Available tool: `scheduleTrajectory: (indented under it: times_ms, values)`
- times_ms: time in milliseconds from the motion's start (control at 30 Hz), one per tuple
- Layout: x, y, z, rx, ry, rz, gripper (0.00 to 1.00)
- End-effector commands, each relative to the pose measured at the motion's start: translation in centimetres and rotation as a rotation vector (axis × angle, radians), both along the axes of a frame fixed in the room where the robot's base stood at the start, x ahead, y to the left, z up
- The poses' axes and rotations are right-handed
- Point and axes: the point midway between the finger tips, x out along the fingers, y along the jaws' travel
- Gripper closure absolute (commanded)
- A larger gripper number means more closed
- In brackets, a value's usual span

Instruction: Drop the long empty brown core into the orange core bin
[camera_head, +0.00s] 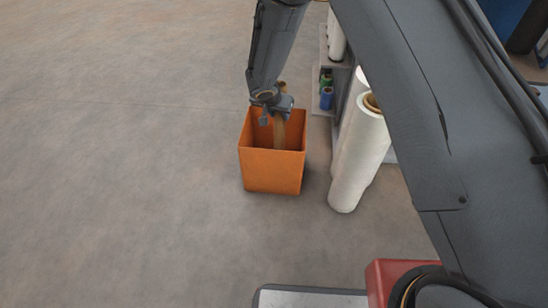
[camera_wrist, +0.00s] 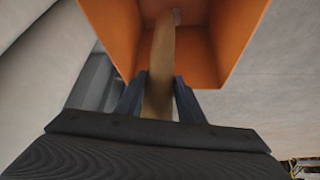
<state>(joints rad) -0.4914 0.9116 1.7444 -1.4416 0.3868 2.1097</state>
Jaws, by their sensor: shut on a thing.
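The orange core bin (camera_head: 271,172) stands on the floor in the middle of the head view, open at the top. It also fills the top of the wrist view (camera_wrist: 239,42). My gripper (camera_head: 272,108) is above the bin's opening, towards its far side. It is shut on the long brown core (camera_head: 279,132), which hangs down into the bin. In the wrist view the core (camera_wrist: 160,75) runs between the fingers (camera_wrist: 160,98) and its far end is inside the bin. I cannot tell whether the core touches the bin's floor or wall.
White wrapped rolls (camera_head: 358,158) stand just right of the bin. Behind them is a grey shelf (camera_head: 322,92) with small blue and green spools (camera_head: 326,97). My arm covers the right of the head view. The floor (camera_head: 120,170) to the left is clear.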

Motion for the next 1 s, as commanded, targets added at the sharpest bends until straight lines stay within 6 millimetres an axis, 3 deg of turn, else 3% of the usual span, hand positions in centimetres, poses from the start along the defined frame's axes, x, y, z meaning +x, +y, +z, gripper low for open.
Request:
scheduleTrajectory:
  times_ms: [200, 500, 533, 633, 1000]
  values:
    - [0.06, 0.03, -1.2, 0.001, -0.001, 0.001, 0.9]
    - [0.04, 0.04, -1.29, 0.001, -0.001, 0.001, 0.9]
    - [0.04, 0.04, -1.29, 0.001, -0.001, 0.001, 0.6]
    - [0.04, 0.03, -1.3, 0.001, -0.001, 0.001, 0.43]
    - [-0.05, 0.04, -1.22, 0.001, 0.0, 0.001, 0.43]
